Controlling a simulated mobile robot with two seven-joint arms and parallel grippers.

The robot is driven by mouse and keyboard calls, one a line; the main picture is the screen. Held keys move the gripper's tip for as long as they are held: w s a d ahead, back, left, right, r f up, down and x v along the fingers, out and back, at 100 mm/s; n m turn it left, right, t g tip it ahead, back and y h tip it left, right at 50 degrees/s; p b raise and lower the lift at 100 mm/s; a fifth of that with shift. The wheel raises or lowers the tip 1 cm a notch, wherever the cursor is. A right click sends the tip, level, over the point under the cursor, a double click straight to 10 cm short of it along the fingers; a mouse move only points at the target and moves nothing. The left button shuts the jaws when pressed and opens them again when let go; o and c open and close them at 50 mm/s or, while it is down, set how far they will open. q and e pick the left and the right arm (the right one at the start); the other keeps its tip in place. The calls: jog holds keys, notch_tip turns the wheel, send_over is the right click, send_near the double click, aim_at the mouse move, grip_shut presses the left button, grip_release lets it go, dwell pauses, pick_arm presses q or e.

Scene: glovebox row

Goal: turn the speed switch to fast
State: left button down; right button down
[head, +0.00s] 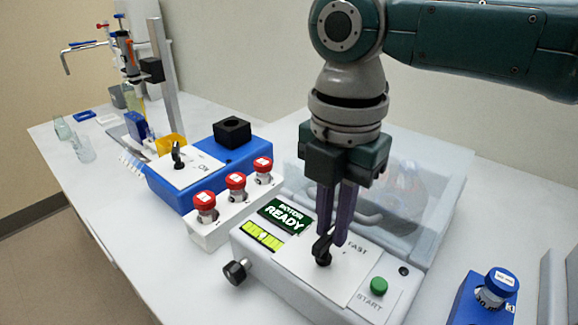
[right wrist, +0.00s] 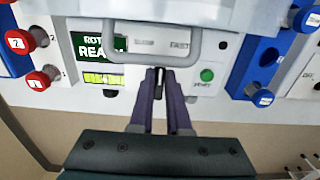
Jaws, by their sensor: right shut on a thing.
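The speed switch (head: 322,254) is a small black lever knob on the white top plate of the grey machine (head: 290,258). The word FAST (head: 357,246) is printed to its right. My right gripper (head: 334,238) points down with its purple fingers closed on the switch. In the right wrist view the fingertips (right wrist: 159,76) pinch the black lever (right wrist: 158,86), and the FAST label (right wrist: 180,44) shows up and to the right. The fingers partly cover the switch and the printing behind it, so I cannot tell its exact setting. My left gripper is not in view.
A green START button (head: 378,286) is right of the switch, and a READY display (head: 284,215) is behind left. A clear lid (head: 400,190) stands behind the gripper. Red-capped vials (head: 236,181) and a blue box (head: 205,165) are left; a blue-capped vial (head: 499,283) is right.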

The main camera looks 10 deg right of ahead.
aim_at(332, 257)
dwell(0.4)
jog(key=shift+s+r+m+p, duration=0.1)
jog(key=shift+r+m+p, duration=0.1)
jog(key=shift+m+p, duration=0.75)
jog(key=shift+s+m+p, duration=0.1)
jog(key=shift+m+p, duration=0.45)
jog(key=shift+p, duration=0.15)
jog(key=shift+s+d+f+m+p, duration=0.1)
jog(key=shift+m+p, duration=0.95)
jog(key=shift+m, duration=0.35)
jog(key=c, duration=0.9)
grip_release()
notch_tip(332, 257, up, 10)
jog(key=shift+f+p, duration=0.1)
jog(key=shift+p, duration=0.3)
